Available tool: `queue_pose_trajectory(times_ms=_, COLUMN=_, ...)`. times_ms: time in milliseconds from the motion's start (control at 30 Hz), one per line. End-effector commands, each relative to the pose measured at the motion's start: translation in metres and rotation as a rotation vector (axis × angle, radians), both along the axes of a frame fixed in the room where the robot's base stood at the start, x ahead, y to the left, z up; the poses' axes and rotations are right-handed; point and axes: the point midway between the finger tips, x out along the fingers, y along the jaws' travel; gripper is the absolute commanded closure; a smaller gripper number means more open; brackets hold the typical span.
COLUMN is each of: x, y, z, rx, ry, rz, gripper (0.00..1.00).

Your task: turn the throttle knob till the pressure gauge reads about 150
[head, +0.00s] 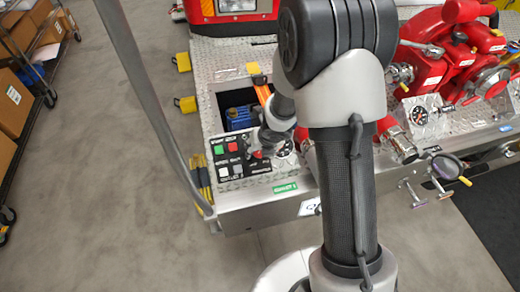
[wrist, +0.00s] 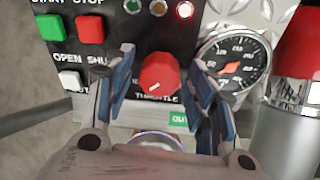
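The red throttle knob (wrist: 158,72) is on a black panel above the word THROTTLE. A white mark shows low on its face. My gripper (wrist: 163,80) has one finger on each side of the knob, with a gap between each finger and the knob. The pressure gauge (wrist: 236,60) is right of the knob, with a white rim, dark face and orange pointer hub. Its reading is too blurred to tell, and the right finger covers its lower left edge.
Green (wrist: 48,28) and red (wrist: 90,29) buttons and a white button (wrist: 70,80) are left of the knob. Several indicator lamps sit above it; the red one (wrist: 184,10) looks lit. A red-and-silver pipe fitting (wrist: 296,85) stands close to the gauge's right.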

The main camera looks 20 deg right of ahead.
Motion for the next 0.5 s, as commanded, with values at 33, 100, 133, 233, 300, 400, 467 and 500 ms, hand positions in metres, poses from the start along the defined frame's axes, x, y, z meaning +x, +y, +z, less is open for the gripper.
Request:
queue_pose_trajectory(times_ms=33, x=-0.0001, y=0.0, z=0.0001, rx=0.0, ry=0.0, rz=0.0, gripper=0.55)
queue_pose_trajectory(times_ms=100, x=-0.0001, y=0.0, z=0.0001, rx=0.0, ry=0.0, rz=0.0, gripper=0.6)
queue_pose_trajectory(times_ms=133, x=-0.0001, y=0.0, z=0.0001, rx=0.0, ry=0.0, rz=0.0, gripper=0.62)
queue_pose_trajectory(times_ms=233, x=-0.0001, y=-0.0001, z=0.0, rx=0.0, ry=0.0, rz=0.0, gripper=0.69)
queue_pose_trajectory(times_ms=300, x=-0.0001, y=-0.0001, z=0.0, rx=0.0, ry=0.0, rz=0.0, gripper=0.73)
queue_pose_trajectory(times_ms=400, x=-0.0002, y=-0.0001, z=-0.0001, rx=0.0, ry=0.0, rz=0.0, gripper=0.8)
queue_pose_trajectory(times_ms=467, x=-0.0002, y=-0.0002, z=-0.0001, rx=0.0, ry=0.0, rz=0.0, gripper=0.84)
queue_pose_trajectory(times_ms=500, x=-0.0002, y=-0.0002, z=-0.0001, rx=0.0, ry=0.0, rz=0.0, gripper=0.86)
